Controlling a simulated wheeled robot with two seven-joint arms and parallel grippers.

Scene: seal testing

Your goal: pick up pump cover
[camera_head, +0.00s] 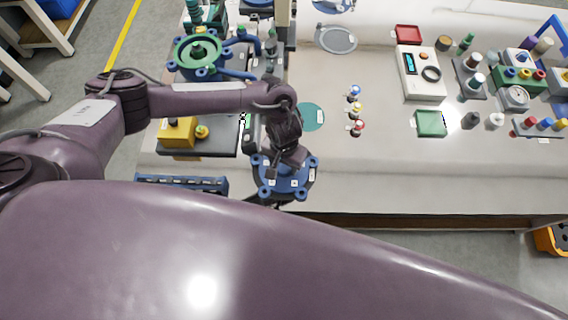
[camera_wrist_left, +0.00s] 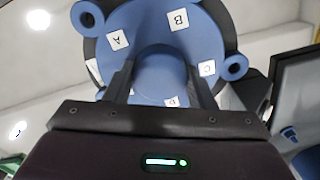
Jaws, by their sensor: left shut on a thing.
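The pump cover (camera_head: 267,184) is a blue round part with lugs around its rim. In the head view it is near the front edge of the table, below my left gripper (camera_head: 287,166). In the left wrist view the pump cover (camera_wrist_left: 200,38) shows labels A, B, C and D on its face. The fingers of my left gripper (camera_wrist_left: 160,85) are shut on its raised middle part. The fingertips are partly hidden against the cover. I cannot tell whether the cover is clear of the table. My right gripper is not in view.
A green-topped pump body (camera_head: 197,52) stands at the back left. A yellow block (camera_head: 178,132) sits on a dark plate beside the arm. A teal disc (camera_head: 310,117) and small colored valves (camera_head: 355,110) lie to the right. The white table (camera_head: 390,170) has free room at front right.

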